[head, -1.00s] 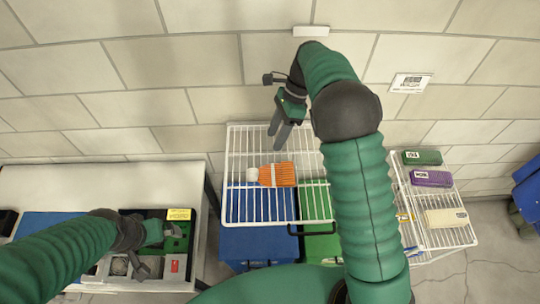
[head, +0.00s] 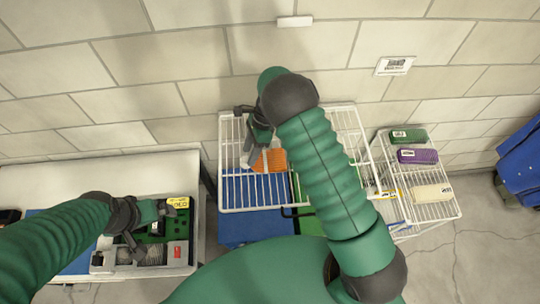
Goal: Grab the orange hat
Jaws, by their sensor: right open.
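The orange ribbed hat (head: 271,160) lies on a white wire shelf (head: 233,206) in the middle of the head view. My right gripper (head: 248,160) is open, pointing down over the hat's left end. It hides that end, and I cannot tell whether the fingers touch it. My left gripper (head: 168,208) is at the left, over a tray of parts on a table, well away from the hat. Its finger gap is not clear.
A second wire rack (head: 435,213) at the right holds a green box (head: 408,138), a purple box (head: 417,156) and a cream box (head: 432,193). Blue (head: 238,230) and green bins sit under the middle shelf. A brick wall stands close behind.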

